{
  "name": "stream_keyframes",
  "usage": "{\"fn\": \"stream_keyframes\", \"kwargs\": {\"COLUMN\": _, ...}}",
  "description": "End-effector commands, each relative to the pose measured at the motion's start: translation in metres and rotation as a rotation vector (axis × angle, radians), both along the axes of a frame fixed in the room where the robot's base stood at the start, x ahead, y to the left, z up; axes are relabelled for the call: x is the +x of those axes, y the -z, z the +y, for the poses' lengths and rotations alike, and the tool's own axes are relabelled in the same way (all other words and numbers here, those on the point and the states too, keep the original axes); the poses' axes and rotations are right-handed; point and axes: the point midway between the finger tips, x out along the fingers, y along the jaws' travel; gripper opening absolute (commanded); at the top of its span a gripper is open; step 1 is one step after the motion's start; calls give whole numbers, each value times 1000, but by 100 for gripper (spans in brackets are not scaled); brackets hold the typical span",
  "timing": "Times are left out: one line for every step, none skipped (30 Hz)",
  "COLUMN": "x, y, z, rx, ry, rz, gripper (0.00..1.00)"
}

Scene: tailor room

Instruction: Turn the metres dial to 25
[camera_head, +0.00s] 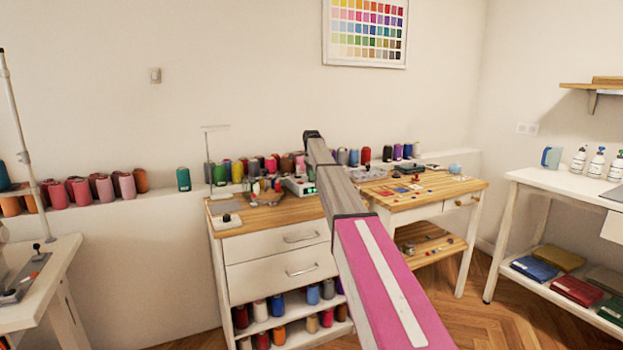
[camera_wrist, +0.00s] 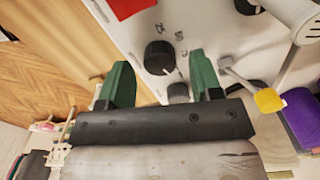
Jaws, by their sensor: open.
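A round black dial (camera_wrist: 160,57) with small printed numbers beside it, one reading 25, stands on a pale panel in the wrist view. I take it for the metres dial; its pointer setting is too small to read. My gripper (camera_wrist: 161,70) has two green fingers, spread apart. The dial shows in the gap between them, nearer the panel; I cannot tell whether either finger touches it. A second dark knob (camera_wrist: 178,91) shows lower in the gap, partly hidden by the gripper body. In the head view, my arm hides the gripper, and the dial cannot be made out.
A lever with a yellow end (camera_wrist: 268,100) is close right of the right finger. A purple spool (camera_wrist: 302,118) lies beyond it. In the head view, a device with green lights (camera_head: 300,186) stands on the drawer unit (camera_head: 275,243), near several thread cones.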

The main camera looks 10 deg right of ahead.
Motion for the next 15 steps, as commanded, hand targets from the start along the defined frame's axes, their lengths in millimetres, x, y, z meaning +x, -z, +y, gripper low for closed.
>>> {"fn": "stream_keyframes", "kwargs": {"x": 0, "y": 6, "z": 0, "rx": 0, "ry": 0, "rz": 1, "gripper": 59}}
{"fn": "stream_keyframes", "kwargs": {"x": 0, "y": 8, "z": 0, "rx": 0, "ry": 0, "rz": 0, "gripper": 59}}
{"fn": "stream_keyframes", "kwargs": {"x": 0, "y": 10, "z": 0, "rx": 0, "ry": 0, "rz": 0, "gripper": 59}}
{"fn": "stream_keyframes", "kwargs": {"x": 0, "y": 11, "z": 0, "rx": 0, "ry": 0, "rz": 0, "gripper": 59}}
{"fn": "stream_keyframes", "kwargs": {"x": 0, "y": 12, "z": 0, "rx": 0, "ry": 0, "rz": -1, "gripper": 59}}
{"fn": "stream_keyframes", "kwargs": {"x": 0, "y": 13, "z": 0, "rx": 0, "ry": 0, "rz": -1, "gripper": 59}}
{"fn": "stream_keyframes", "kwargs": {"x": 0, "y": 13, "z": 0, "rx": 0, "ry": 0, "rz": -1, "gripper": 59}}
{"fn": "stream_keyframes", "kwargs": {"x": 0, "y": 13, "z": 0, "rx": 0, "ry": 0, "rz": -1, "gripper": 59}}
{"fn": "stream_keyframes", "kwargs": {"x": 0, "y": 13, "z": 0, "rx": 0, "ry": 0, "rz": -1, "gripper": 59}}
{"fn": "stream_keyframes", "kwargs": {"x": 0, "y": 13, "z": 0, "rx": 0, "ry": 0, "rz": -1, "gripper": 59}}
{"fn": "stream_keyframes", "kwargs": {"x": 0, "y": 13, "z": 0, "rx": 0, "ry": 0, "rz": -1, "gripper": 59}}
{"fn": "stream_keyframes", "kwargs": {"x": 0, "y": 13, "z": 0, "rx": 0, "ry": 0, "rz": -1, "gripper": 56}}
{"fn": "stream_keyframes", "kwargs": {"x": 0, "y": 13, "z": 0, "rx": 0, "ry": 0, "rz": -1, "gripper": 46}}
{"fn": "stream_keyframes", "kwargs": {"x": 0, "y": 13, "z": 0, "rx": 0, "ry": 0, "rz": -1, "gripper": 36}}
{"fn": "stream_keyframes", "kwargs": {"x": 0, "y": 13, "z": 0, "rx": 0, "ry": 0, "rz": -1, "gripper": 23}}
